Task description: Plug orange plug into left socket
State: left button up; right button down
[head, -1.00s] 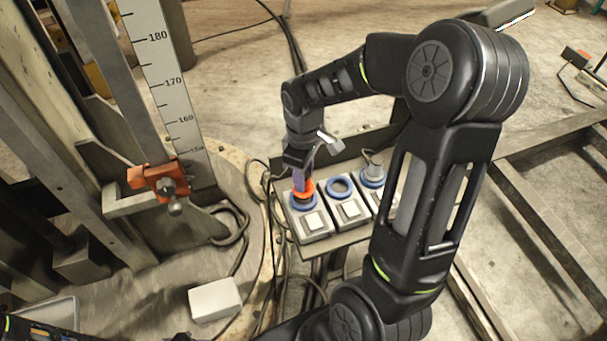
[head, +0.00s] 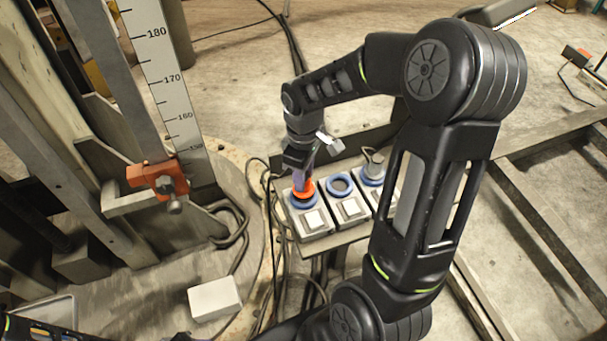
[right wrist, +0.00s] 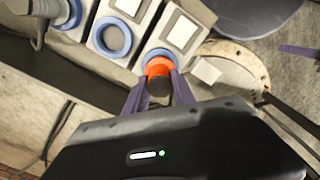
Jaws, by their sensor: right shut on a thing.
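The orange plug (head: 302,190) is at the left socket (head: 305,201), which has a blue ring. My right gripper (head: 303,180) is shut on the plug from above. In the right wrist view the two purple fingers (right wrist: 158,92) close around the orange plug (right wrist: 158,68), and the blue ring of the left socket (right wrist: 157,55) shows just beyond it. I cannot tell how deep the plug sits in the ring. The middle socket (head: 339,186) is empty. My left gripper is not clearly seen; only part of my left arm shows at the bottom left.
A grey plug (head: 374,162) stands in the right socket (head: 371,179). An orange clamp (head: 158,181) sits on the column by the scale (head: 172,80). A white box (head: 214,299) lies left of the panel. Cables run along the panel's left side.

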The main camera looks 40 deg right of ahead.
jog(key=shift+f+b, duration=0.65)
jog(key=shift+f, duration=0.35)
dwell(0.4)
jog(key=c, duration=1)
grip_release()
jog(key=shift+o, duration=0.2)
notch_tip(320, 180, up, 8)
jog(key=shift+f+p, duration=0.1)
jog(key=shift+p, duration=0.3)
